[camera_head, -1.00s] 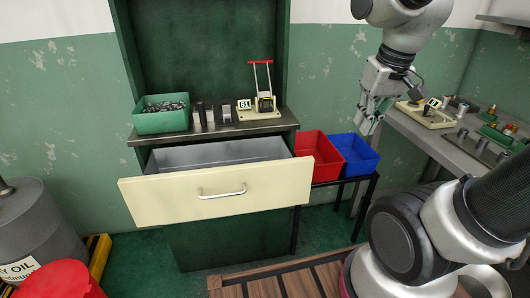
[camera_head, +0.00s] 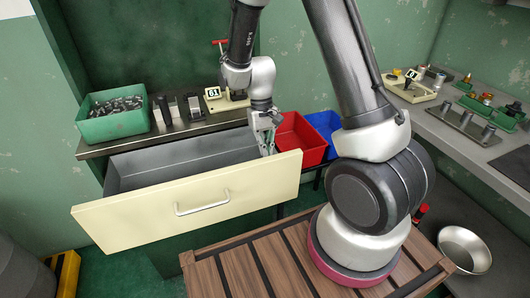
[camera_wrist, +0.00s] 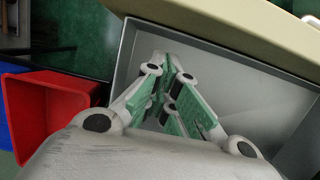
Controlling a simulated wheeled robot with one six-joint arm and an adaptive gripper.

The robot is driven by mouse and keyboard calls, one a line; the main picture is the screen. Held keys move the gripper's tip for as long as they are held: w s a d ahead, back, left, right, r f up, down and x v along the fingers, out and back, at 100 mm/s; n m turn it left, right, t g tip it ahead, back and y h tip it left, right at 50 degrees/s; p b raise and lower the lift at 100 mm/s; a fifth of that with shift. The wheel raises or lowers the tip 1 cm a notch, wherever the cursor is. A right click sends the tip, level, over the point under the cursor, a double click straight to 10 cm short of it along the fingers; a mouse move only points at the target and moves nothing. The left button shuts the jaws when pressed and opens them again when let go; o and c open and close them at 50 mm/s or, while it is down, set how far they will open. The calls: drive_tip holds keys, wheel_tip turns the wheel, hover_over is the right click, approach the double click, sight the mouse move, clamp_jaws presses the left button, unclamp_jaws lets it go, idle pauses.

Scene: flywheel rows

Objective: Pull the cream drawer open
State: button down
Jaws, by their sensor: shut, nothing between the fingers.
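The cream drawer (camera_head: 135,219) stands pulled out from the green cabinet, and its grey, empty-looking inside shows. Its silver handle (camera_head: 203,203) is on the front panel. My gripper (camera_head: 267,147) is at the right end of the drawer, behind the front panel and apart from the handle. In the wrist view my gripper (camera_wrist: 170,68) is shut with nothing between its fingers, pointing over the grey drawer interior (camera_wrist: 240,95), with the cream front panel (camera_wrist: 235,28) along the upper right. I cannot tell whether the fingers touch the drawer.
A red bin (camera_head: 301,141) and a blue bin (camera_head: 325,126) stand right of the drawer. A green tray of small parts (camera_head: 114,117) sits on the cabinet top. A workbench (camera_head: 450,128) with fixtures is at right. A slatted wooden platform (camera_head: 262,272) lies in front.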

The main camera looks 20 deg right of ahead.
drive_tip(key=x, duration=0.8)
drive_tip(key=shift+r, duration=0.1)
